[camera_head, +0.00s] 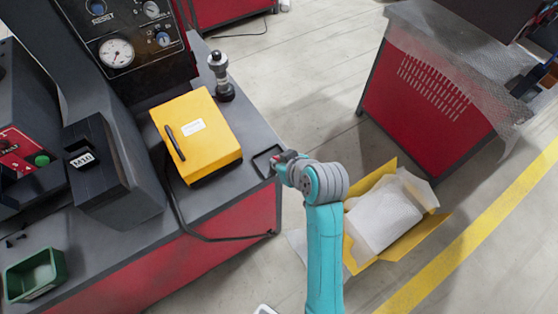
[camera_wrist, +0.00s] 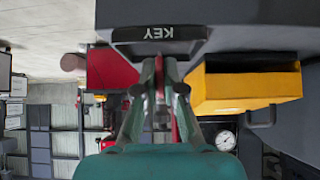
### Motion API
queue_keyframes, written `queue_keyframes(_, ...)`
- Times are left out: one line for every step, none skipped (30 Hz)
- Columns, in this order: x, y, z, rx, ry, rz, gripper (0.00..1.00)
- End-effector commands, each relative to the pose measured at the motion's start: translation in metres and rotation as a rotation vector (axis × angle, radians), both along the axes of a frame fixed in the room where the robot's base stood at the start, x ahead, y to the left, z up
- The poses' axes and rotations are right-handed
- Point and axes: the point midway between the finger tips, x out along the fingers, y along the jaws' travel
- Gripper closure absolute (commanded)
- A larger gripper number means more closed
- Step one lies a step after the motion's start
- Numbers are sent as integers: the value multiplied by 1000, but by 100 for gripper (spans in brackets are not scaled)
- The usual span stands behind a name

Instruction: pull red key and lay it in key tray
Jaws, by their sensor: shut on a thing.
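My gripper (camera_head: 280,159) is at the right edge of the grey bench top, at the key tray. In the wrist view its fingers (camera_wrist: 160,73) are closed together on a small, partly hidden red piece, which I take to be the red key (camera_wrist: 159,82). A bit of red also shows by the gripper in the head view. The key tray (camera_head: 262,158) is a small dark tray on the bench edge. Its front, with an upside-down KEY label, shows in the wrist view (camera_wrist: 190,33), just beyond my fingertips. Whether the key touches the tray cannot be told.
A yellow box (camera_head: 208,130) with a black handle sits left of the tray. Behind it stand a black-and-silver post (camera_head: 220,80) and a gauge panel (camera_head: 116,52). A green bin (camera_head: 36,274) is at front left. An open carton (camera_head: 400,238) lies on the floor at right.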

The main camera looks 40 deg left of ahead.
Motion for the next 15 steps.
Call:
queue_keyframes(0,0,-1,0,0,0,100)
queue_keyframes(0,0,-1,0,0,0,100)
queue_keyframes(0,0,-2,0,0,0,100)
queue_keyframes(0,0,-3,-1,0,0,100)
queue_keyframes(0,0,-3,-1,0,0,100)
queue_keyframes(0,0,-4,-1,0,0,100)
queue_keyframes(0,0,-4,-1,0,0,100)
queue_keyframes(0,0,-5,-1,1,1,100)
queue_keyframes(0,0,-6,-1,1,1,100)
queue_keyframes(0,0,-6,-1,1,1,100)
queue_keyframes(0,0,-7,-1,1,1,100)
queue_keyframes(0,0,-7,-1,1,1,100)
queue_keyframes(0,0,-8,-1,1,1,100)
queue_keyframes(0,0,-9,-1,1,1,100)
queue_keyframes(0,0,-9,-1,1,1,100)
